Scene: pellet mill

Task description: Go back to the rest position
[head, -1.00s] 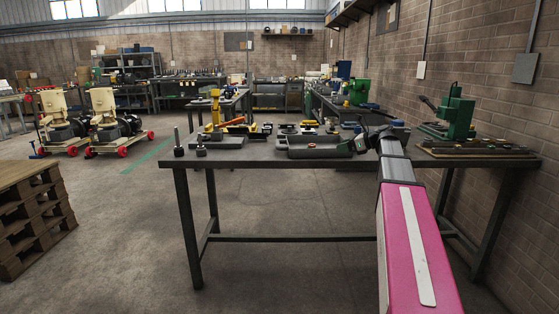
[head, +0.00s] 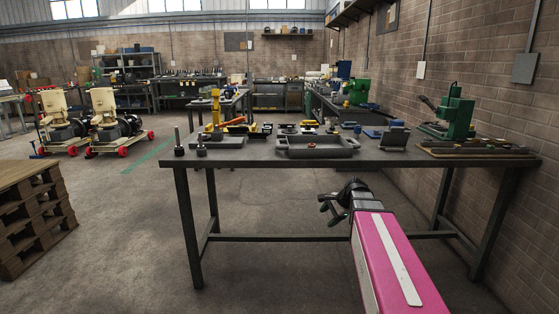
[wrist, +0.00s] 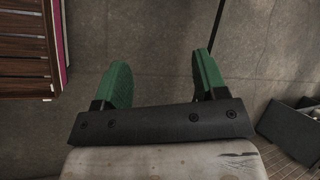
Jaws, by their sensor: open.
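My gripper (head: 333,210) is in front of the workbench (head: 250,159), lower than its top and clear of its front edge in the head view. In the wrist view my gripper (wrist: 160,78) shows two green fingers spread wide apart. Nothing is between them but the bare concrete floor. My pink arm link runs up from the lower right of the head view.
A grey tray (head: 290,153) with a small red piece inside sits on the bench. A green press (head: 458,115) stands at the bench's right, near the brick wall. A pallet stack (head: 35,215) stands at left. The floor between is clear.

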